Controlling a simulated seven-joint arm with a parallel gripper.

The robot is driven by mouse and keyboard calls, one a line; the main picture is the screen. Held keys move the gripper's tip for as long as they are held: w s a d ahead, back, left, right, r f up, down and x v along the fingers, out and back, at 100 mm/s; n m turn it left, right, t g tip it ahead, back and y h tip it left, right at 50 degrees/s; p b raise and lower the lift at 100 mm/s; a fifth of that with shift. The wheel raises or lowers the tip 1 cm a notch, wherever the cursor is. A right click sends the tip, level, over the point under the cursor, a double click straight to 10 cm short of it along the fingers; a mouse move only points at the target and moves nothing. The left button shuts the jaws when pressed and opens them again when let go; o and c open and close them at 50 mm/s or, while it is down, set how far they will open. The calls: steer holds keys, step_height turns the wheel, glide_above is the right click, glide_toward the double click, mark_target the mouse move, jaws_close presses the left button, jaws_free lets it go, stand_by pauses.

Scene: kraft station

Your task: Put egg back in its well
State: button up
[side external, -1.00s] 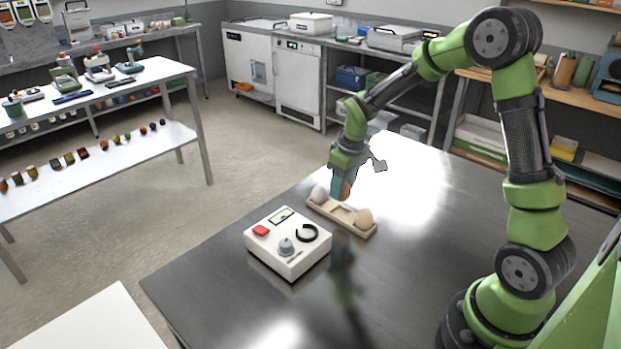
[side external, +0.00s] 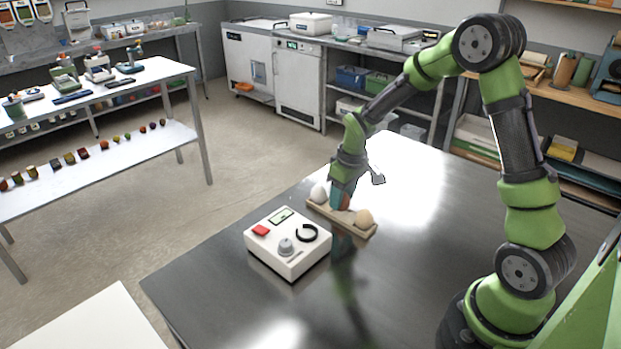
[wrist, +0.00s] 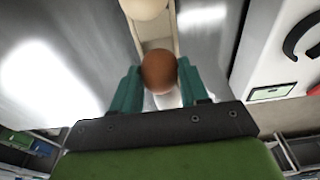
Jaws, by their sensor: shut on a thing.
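My gripper (side external: 342,200) has teal fingers shut on a reddish-brown egg (wrist: 159,70). It is low over the middle of a light wooden egg holder (side external: 350,230), between the white egg (side external: 318,193) at the holder's left end and the tan egg (side external: 364,218) at its right end. In the side view the fingers mostly hide the brown egg and the middle of the holder. In the wrist view the holder (wrist: 157,46) runs under the brown egg, with the tan egg (wrist: 145,8) at the top edge. I cannot tell whether the brown egg touches the holder.
A white device (side external: 287,245) with a red button, knob and black ring stands close beside the holder on the dark metal table (side external: 420,260). The table is clear to the right of the holder. Other benches stand farther away.

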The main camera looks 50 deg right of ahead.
steer(key=shift+f, duration=0.8)
stand_by(1.4)
steer(key=o, duration=0.9)
steer(key=shift+r, duration=0.1)
steer(key=shift+r, duration=3.9)
